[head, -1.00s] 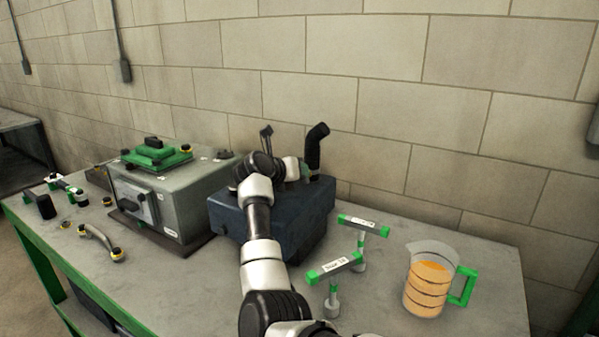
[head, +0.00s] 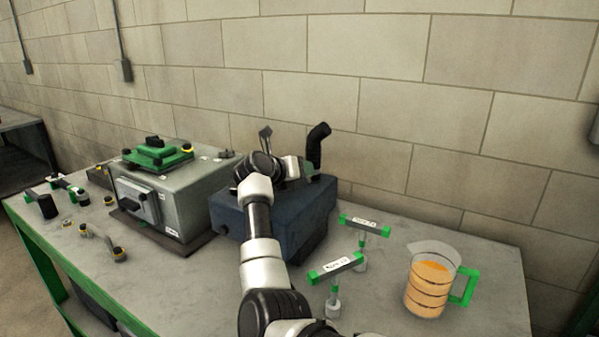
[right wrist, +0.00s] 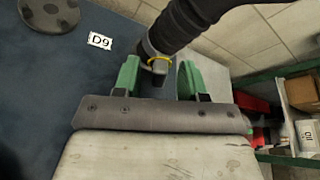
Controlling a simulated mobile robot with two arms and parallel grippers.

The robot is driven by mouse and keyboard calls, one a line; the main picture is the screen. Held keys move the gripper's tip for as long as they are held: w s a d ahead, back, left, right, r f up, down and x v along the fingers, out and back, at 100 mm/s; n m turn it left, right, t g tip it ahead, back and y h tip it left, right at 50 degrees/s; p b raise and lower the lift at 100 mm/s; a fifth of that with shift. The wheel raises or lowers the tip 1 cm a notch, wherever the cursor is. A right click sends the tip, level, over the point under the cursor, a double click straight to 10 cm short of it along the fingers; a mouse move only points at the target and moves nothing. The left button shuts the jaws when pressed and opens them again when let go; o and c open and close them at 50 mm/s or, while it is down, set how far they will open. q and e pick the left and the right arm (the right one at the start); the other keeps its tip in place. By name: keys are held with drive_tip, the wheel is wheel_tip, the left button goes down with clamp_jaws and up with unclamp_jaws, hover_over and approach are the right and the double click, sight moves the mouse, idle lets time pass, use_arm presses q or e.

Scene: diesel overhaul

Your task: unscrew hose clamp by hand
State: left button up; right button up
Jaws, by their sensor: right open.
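The hose clamp (right wrist: 158,63) shows in the right wrist view as a small band with a yellow edge and a dark tab. It sits around the lower end of the black hose (right wrist: 180,26), which also stands bent over at the top in the head view (head: 316,146). My right gripper (right wrist: 157,70) is open, with one green finger on each side of the clamp and gaps visible between them. In the head view my right gripper (head: 308,173) is small and partly hidden at the hose base. My left gripper is not in view.
The hose rises from a dark blue block (head: 315,215), with a D9 label (right wrist: 100,41) beside it. A grey box with a green top (head: 157,157) stands left. Two green T-handled tools (head: 337,268) and a jug of orange liquid (head: 430,285) stand right. A concrete-block wall is behind.

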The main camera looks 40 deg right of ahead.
drive_tip(key=shift+a, duration=0.1)
drive_tip(key=b+v, duration=0.2)
drive_tip(key=v, duration=0.7)
drive_tip(key=shift+a, duration=0.25)
drive_tip(key=shift+s+a+r+b, duration=0.1)
drive_tip(key=shift+a+r+b, duration=0.25)
drive_tip(key=shift+a, duration=0.2)
